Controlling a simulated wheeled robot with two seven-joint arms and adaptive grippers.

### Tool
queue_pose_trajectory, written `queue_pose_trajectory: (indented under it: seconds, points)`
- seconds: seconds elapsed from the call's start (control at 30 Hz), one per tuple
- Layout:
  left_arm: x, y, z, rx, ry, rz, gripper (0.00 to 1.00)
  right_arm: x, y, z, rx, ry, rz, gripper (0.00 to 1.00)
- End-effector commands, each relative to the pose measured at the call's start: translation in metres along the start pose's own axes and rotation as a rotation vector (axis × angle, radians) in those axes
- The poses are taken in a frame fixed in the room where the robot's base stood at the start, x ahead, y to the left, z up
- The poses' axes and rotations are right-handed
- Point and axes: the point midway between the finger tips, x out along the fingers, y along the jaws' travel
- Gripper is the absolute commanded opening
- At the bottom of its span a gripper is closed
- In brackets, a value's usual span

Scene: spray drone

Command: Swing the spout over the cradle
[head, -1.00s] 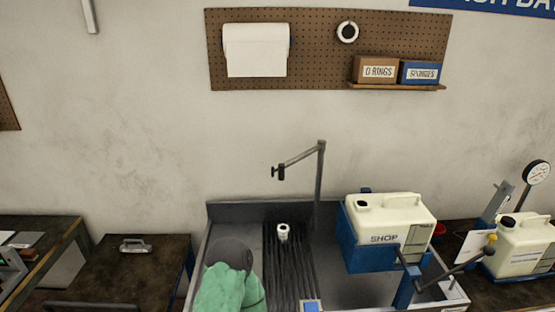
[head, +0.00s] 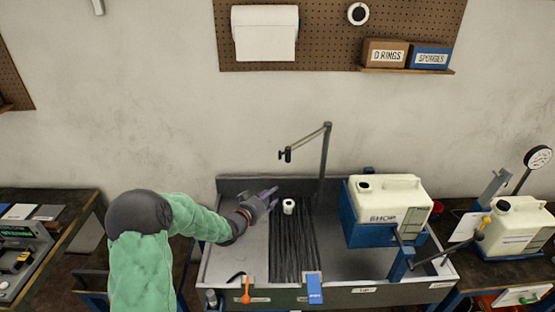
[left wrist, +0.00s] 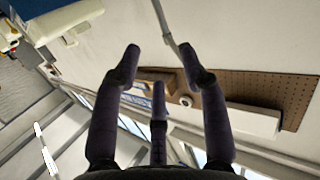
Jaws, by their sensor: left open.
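My left gripper (head: 270,197) is over the sink's left part, below and left of the nozzle, open and empty. In the left wrist view, its spread fingers (left wrist: 160,66) frame a grey rod (left wrist: 165,24), apparently the spout or post. My right gripper is not in view.
A white ringed object (head: 289,206) stands on the dark ribbed strip in the sink (head: 292,250). A second cream jug (head: 517,228) and a gauge (head: 538,157) are at the right. A pegboard shelf with boxes (head: 410,55) hangs above.

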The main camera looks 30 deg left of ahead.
Motion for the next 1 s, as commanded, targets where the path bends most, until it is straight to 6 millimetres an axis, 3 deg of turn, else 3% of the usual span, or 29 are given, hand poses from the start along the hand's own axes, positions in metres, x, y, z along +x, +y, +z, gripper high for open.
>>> queue_pose_trajectory:
  seconds: [0.03,0.1,0.23,0.47,0.8,1.0]
  points:
    - [-0.005,-0.009,-0.026,0.035,0.052,0.0,0.43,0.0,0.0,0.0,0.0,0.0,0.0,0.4]
    - [-0.01,-0.015,-0.052,0.075,0.104,0.008,0.43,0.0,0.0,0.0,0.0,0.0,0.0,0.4]
    - [-0.017,-0.021,-0.079,0.117,0.157,0.017,0.43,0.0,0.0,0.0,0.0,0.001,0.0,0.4]
    - [-0.004,-0.02,-0.088,0.128,0.169,0.023,0.43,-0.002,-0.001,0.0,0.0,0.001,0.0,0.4]
    - [0.052,-0.018,-0.098,0.128,0.168,0.022,0.43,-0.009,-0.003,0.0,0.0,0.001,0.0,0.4]
    - [0.076,-0.018,-0.102,0.127,0.168,0.02,0.43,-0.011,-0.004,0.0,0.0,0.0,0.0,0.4]
